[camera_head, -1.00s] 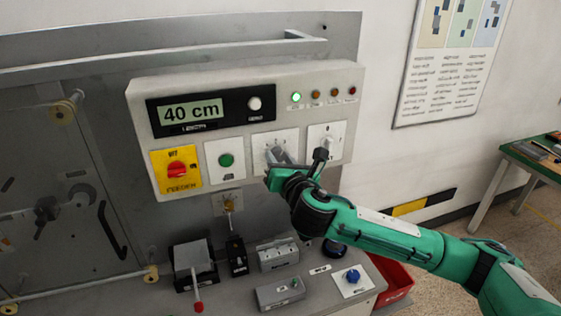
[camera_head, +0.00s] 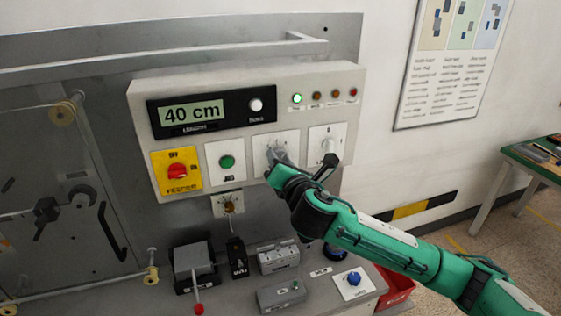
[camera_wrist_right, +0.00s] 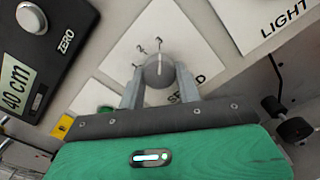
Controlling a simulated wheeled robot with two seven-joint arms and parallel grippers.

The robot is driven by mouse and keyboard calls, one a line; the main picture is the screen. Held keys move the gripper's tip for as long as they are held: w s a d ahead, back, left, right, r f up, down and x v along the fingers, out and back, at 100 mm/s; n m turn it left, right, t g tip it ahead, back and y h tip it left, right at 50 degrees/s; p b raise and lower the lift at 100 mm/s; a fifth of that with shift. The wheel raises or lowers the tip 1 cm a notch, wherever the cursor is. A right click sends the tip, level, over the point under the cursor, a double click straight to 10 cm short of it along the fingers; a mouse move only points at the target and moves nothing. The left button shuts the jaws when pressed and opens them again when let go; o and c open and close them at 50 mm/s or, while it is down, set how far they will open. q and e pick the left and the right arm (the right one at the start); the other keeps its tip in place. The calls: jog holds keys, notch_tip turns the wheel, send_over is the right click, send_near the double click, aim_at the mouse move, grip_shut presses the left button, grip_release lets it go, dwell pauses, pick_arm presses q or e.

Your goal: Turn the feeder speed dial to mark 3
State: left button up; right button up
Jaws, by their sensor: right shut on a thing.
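The feeder speed dial is a round grey knob (camera_wrist_right: 158,72) on a white plate (camera_wrist_right: 190,52) lettered SPEED, with small numbered marks around it, in the right wrist view. Its pale pointer line stands near upright in that picture; I cannot tell exactly which mark it meets. My right gripper (camera_wrist_right: 158,88) is shut on the knob, one finger on each side. In the head view the right gripper (camera_head: 275,160) covers most of the knob on its white plate (camera_head: 285,139). My left gripper is not in view.
The panel holds a display (camera_head: 191,111) reading 40 cm, a red feeder switch (camera_head: 177,171) on yellow, a green button (camera_head: 227,162) and a LIGHT plate (camera_head: 326,139) close right of my gripper. Small devices stand on the bench (camera_head: 230,302) below.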

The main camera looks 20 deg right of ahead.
jog(key=o, duration=1)
jog(key=s+b, duration=0.4)
jog(key=s, duration=1)
jog(key=shift+d, duration=0.3)
jog(key=shift+w, duration=0.1)
